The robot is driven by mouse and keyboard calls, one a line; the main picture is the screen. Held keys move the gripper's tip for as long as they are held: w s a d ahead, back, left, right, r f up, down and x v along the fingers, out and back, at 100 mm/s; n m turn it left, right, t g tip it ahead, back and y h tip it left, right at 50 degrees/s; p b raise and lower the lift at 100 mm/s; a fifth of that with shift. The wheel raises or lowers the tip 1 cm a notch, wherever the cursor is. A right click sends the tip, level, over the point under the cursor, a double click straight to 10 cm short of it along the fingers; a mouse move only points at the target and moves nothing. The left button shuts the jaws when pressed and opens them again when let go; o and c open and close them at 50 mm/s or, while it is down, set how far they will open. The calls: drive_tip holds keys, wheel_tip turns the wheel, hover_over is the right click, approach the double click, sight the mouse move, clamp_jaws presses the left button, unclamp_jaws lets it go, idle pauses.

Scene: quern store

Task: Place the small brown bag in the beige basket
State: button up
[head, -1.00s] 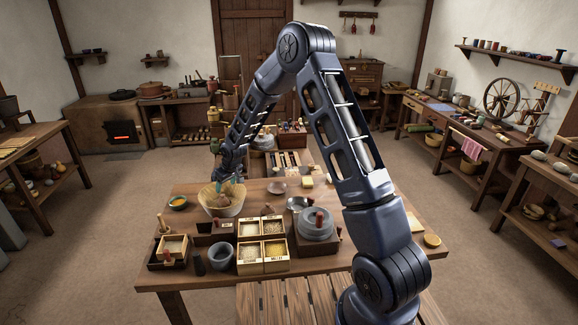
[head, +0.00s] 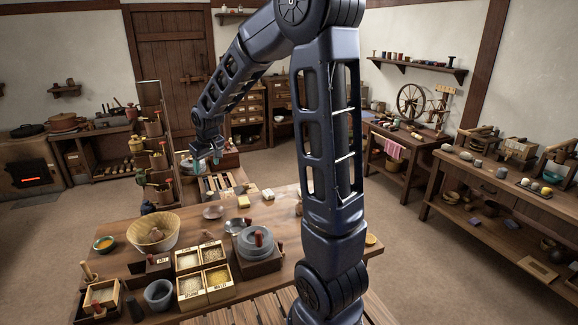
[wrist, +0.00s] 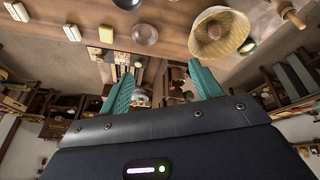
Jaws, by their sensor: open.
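The beige basket (head: 146,222) stands on the left part of the table, and it also shows upside down at the top of the wrist view (wrist: 238,42). A small brown shape (head: 157,236) lies inside it and looks like the small brown bag; it also shows in the wrist view (wrist: 214,31). My gripper (head: 208,160) is raised beyond the table's far edge, apart from the basket, to its upper right in the head view. Its teal fingers (wrist: 160,76) are spread with nothing between them in the wrist view.
On the table (head: 290,225) are a yellow-filled bowl (head: 104,244) left of the basket, grain boxes (head: 203,276), a grey mortar (head: 159,293) and a quern (head: 257,242). A tall shelf rack (head: 152,115) stands behind the table, near my arm.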

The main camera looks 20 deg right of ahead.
drive_tip(key=s+d+r+m, duration=0.2)
drive_tip(key=s+d+r, duration=0.4)
drive_tip(key=s+d, duration=0.2)
drive_tip(key=s+d+r+m, duration=0.1)
drive_tip(key=s+d, duration=0.2)
drive_tip(key=s, duration=0.4)
drive_tip(key=s+d+r+m, duration=0.1)
drive_tip(key=s+d, duration=0.3)
drive_tip(key=s, duration=0.4)
drive_tip(key=s+d+r+m+h, duration=0.1)
drive_tip(key=s+d, duration=0.3)
drive_tip(key=s, duration=0.3)
drive_tip(key=shift+s+r+m, duration=0.15)
drive_tip(key=shift+m, duration=0.15)
